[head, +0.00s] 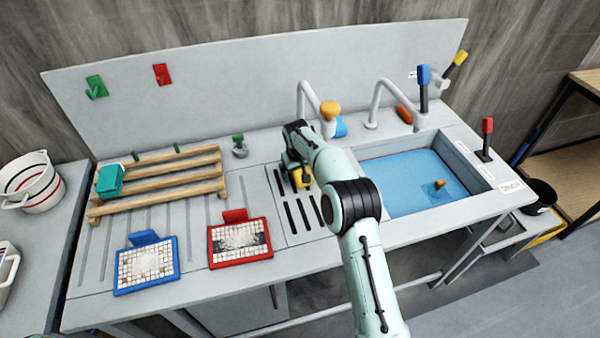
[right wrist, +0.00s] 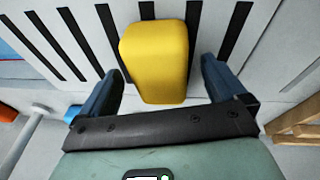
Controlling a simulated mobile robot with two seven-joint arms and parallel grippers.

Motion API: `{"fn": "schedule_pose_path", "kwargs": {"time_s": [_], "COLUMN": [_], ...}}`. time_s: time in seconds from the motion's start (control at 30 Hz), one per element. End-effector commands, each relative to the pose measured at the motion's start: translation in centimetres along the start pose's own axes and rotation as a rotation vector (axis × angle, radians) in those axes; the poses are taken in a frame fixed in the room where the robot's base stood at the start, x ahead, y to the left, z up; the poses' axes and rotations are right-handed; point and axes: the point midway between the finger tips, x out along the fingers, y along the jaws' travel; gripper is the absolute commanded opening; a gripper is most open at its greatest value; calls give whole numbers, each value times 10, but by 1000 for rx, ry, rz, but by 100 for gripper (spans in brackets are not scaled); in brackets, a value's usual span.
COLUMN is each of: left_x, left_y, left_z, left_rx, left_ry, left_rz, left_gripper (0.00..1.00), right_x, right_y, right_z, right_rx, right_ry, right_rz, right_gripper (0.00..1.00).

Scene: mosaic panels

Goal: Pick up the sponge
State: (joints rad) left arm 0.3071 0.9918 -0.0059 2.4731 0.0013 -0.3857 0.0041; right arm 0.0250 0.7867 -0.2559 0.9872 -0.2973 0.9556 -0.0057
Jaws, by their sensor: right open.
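The sponge is a yellow block with rounded edges (right wrist: 155,62). It lies on the slotted drain area of the counter, left of the sink basin, and a part of it shows in the head view (head: 304,180). My right gripper (right wrist: 158,82) is open above the sponge. One finger is on each side of it, with a visible gap on both sides in the wrist view. In the head view my right gripper (head: 297,168) and forearm cover part of the sponge. My left gripper is not in view.
A blue-framed mosaic panel (head: 147,265) and a red-framed one (head: 240,242) lie on the counter at left. A wooden rack (head: 160,180) holds a teal block (head: 110,181). Taps (head: 309,96) stand behind. The basin (head: 415,185) with blue water is at right.

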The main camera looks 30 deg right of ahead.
Motion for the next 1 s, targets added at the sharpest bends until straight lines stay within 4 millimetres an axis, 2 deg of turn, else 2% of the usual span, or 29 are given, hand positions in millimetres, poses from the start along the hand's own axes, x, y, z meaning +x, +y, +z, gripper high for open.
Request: {"fn": "schedule_pose_path", "kwargs": {"time_s": [0.3,0.33,0.5,1.0], "left_x": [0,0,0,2], "left_y": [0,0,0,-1], "left_z": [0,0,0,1], "left_rx": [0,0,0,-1], "left_ry": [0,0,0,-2], "left_rz": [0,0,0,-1], "left_gripper": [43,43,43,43], "right_x": [1,1,1,-5], "right_y": [0,0,0,1], "right_z": [0,0,0,-2], "right_rx": [0,0,0,0], "right_ry": [0,0,0,3], "right_rz": [0,0,0,0], "right_gripper": [98,95,41,40]}}
